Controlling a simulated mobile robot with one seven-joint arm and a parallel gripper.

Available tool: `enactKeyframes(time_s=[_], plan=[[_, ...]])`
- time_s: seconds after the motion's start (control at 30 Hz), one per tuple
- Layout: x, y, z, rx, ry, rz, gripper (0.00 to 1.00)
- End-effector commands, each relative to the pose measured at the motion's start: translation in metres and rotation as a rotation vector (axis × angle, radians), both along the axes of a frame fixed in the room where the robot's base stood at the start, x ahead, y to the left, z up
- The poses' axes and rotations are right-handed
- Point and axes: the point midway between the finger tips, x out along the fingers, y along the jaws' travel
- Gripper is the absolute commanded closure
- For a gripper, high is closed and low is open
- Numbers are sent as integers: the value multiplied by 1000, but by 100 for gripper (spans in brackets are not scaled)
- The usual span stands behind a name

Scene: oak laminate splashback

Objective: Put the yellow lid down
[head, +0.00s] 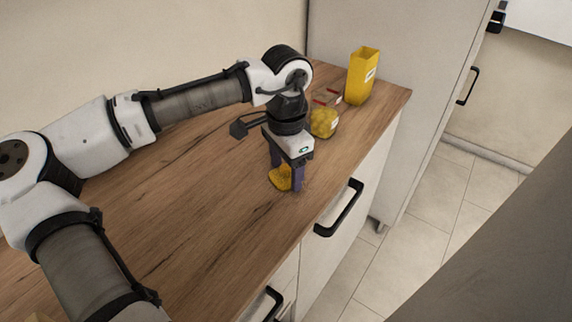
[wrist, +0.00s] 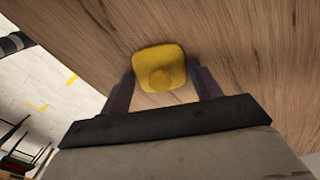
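The yellow lid (head: 281,178) is between the two fingers of my gripper (head: 286,176), low over the front part of the wooden counter. In the wrist view the lid (wrist: 160,60) is a rounded square with a round knob facing the camera. The fingertips of my gripper (wrist: 161,70) meet its left and right edges, so my gripper is shut on it. In the head view the lid looks tilted, and a finger hides part of it. Whether its lower edge touches the counter I cannot tell.
On the wooden counter (head: 200,210), a jar with yellow contents (head: 324,124) stands just behind my gripper. A clear container with red trim (head: 328,97) and a tall yellow container (head: 362,78) stand farther back. The counter left of my gripper is clear; its front edge is close on the right.

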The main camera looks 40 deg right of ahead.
Motion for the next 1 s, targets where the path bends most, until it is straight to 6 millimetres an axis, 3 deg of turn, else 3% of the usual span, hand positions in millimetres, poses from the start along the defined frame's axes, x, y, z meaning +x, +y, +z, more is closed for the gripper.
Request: enactKeyframes(time_s=[0.1,0.47,1.0], plan=[[0,0,0,0,0,0,24],[0,0,6,-1,-2,0,24],[0,-1,107,-1,-1,-1,24]])
